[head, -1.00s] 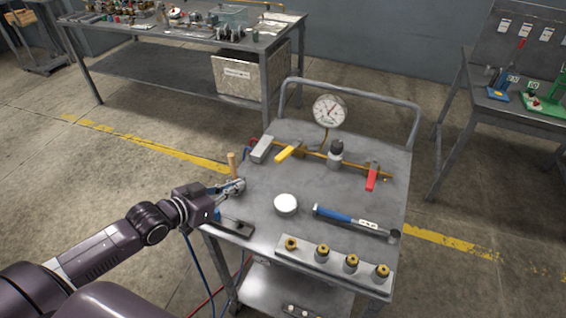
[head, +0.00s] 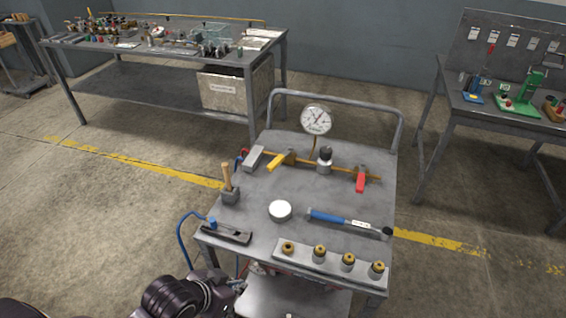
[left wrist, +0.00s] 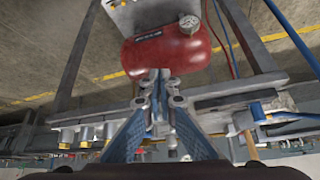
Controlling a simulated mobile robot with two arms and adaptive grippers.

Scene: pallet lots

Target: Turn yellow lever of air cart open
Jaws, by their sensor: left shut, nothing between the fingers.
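The air cart (head: 335,208) stands in the middle of the head view with a brass pipe along its top. The yellow lever (head: 276,163) sits near the pipe's left end, slanting across it toward the lower left. A red lever (head: 361,182) crosses the pipe at the right. A round gauge (head: 316,120) rises behind the pipe. My left gripper (head: 238,283) is low, by the cart's front left corner, well away from the yellow lever. In the left wrist view its fingers (left wrist: 161,76) are together and empty, in front of a red tank (left wrist: 166,50). My right gripper is out of view.
Workbenches stand behind left (head: 165,62) and right (head: 505,115).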

